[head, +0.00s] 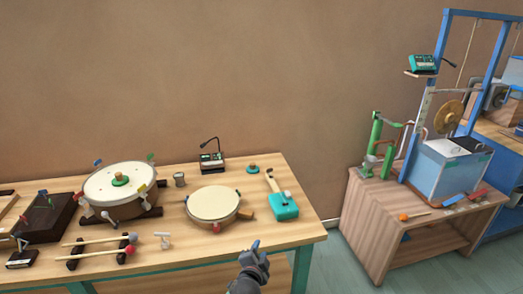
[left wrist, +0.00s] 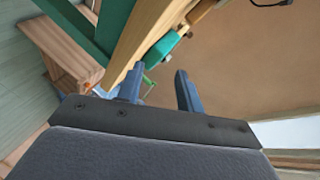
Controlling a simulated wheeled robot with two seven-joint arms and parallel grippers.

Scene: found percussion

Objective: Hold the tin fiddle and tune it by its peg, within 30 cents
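The tin fiddle (head: 284,206) has a teal body and a pale wooden neck. It lies near the right end of the wooden table (head: 180,271), its neck toward the back. A small pale round part shows on the body; I cannot make out the peg clearly. The teal body also shows past the table edge in the left wrist view (left wrist: 167,48). My left gripper (head: 256,246) is in front of the table's front edge, below and left of the fiddle, apart from it. In the left wrist view its blue fingers (left wrist: 160,90) stand apart with nothing between them. My right gripper is not in view.
A small flat drum (head: 213,203) sits left of the fiddle. A dark device with a thin stalk (head: 211,160) stands behind. A larger drum (head: 120,189) and mallets (head: 98,252) are farther left. A separate wooden stand (head: 430,220) with a blue frame is at right.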

